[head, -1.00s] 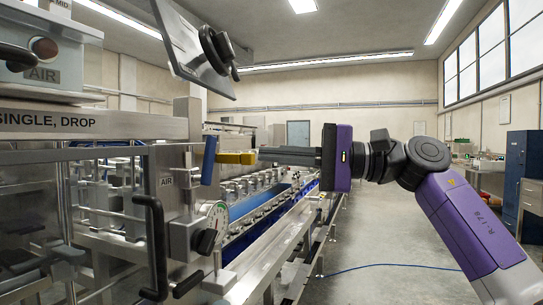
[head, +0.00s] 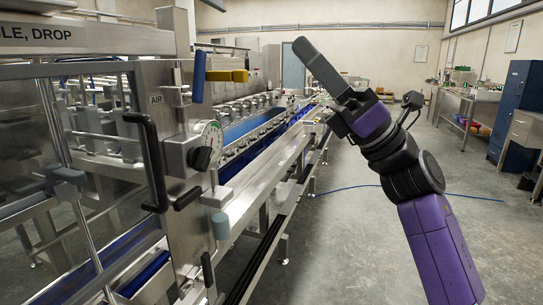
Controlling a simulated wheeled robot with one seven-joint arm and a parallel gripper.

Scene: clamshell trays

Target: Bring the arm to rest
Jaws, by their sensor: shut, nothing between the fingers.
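My gripper (head: 301,44) is raised in the middle of the head view, with its dark fingers together and pointing up and to the left. Nothing shows between them. My purple and black arm rises from the lower right. The fingers are apart from the machine's yellow handle (head: 238,76) and the upright blue lever (head: 198,77), which stand to the left of them in the picture.
A steel packing machine (head: 172,150) with a black door handle (head: 149,160) and a gauge (head: 207,143) fills the left. Its conveyor runs toward the back. Grey floor (head: 340,230) is open on the right. A blue cabinet (head: 522,105) and a workbench (head: 468,98) stand at the far right.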

